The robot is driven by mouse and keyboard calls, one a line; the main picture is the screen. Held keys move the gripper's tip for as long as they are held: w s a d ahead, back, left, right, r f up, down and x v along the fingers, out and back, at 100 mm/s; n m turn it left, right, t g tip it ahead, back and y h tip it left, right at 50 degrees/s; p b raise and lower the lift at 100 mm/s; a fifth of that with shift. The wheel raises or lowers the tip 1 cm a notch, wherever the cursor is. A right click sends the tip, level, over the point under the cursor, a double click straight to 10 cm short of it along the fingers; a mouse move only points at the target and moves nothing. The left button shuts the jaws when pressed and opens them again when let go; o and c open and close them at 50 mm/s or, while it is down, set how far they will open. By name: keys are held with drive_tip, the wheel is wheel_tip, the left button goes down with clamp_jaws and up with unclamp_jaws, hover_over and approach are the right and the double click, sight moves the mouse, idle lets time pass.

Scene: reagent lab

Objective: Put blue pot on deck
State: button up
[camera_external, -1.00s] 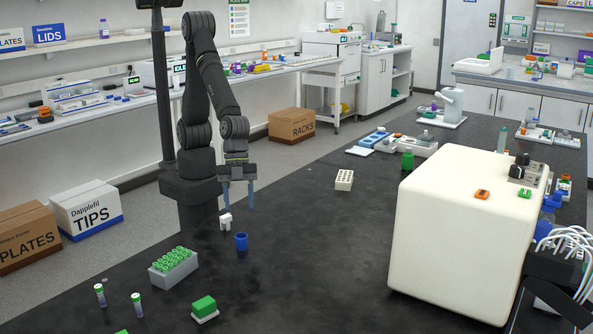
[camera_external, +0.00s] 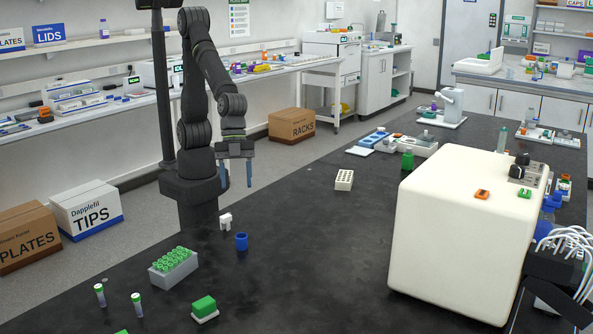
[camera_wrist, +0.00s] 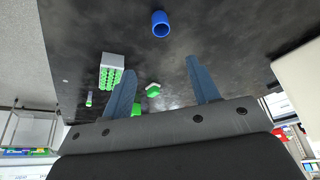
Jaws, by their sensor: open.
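The blue pot (camera_external: 241,241) is a small open-topped cup standing upright on the black bench top (camera_external: 300,260). It also shows in the wrist view (camera_wrist: 161,24), near the top edge, beyond the fingertips. My gripper (camera_external: 236,180) is open and empty, with its two blue fingers apart, above and behind the pot in the external view. The fingers also show in the wrist view (camera_wrist: 157,66), and nothing is between them. No surface is labelled as a deck, so I cannot tell which one it is.
A small white piece (camera_external: 226,222) stands left of the pot. A grey rack of green-capped tubes (camera_external: 173,267), loose tubes (camera_external: 137,305) and a green block on white (camera_external: 204,309) are nearer. A cream machine (camera_external: 450,240) stands right. The bench between is clear.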

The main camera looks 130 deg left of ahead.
approach(243, 249)
drive_tip(key=shift+d+f, duration=0.35)
drive_tip(key=shift+f, duration=0.1)
drive_tip(key=shift+a+x, duration=0.15)
drive_tip(key=shift+x, duration=1.25)
drive_tip(key=shift+a+x, duration=0.15)
drive_tip(key=shift+x, duration=1.25)
drive_tip(key=c, duration=1.1)
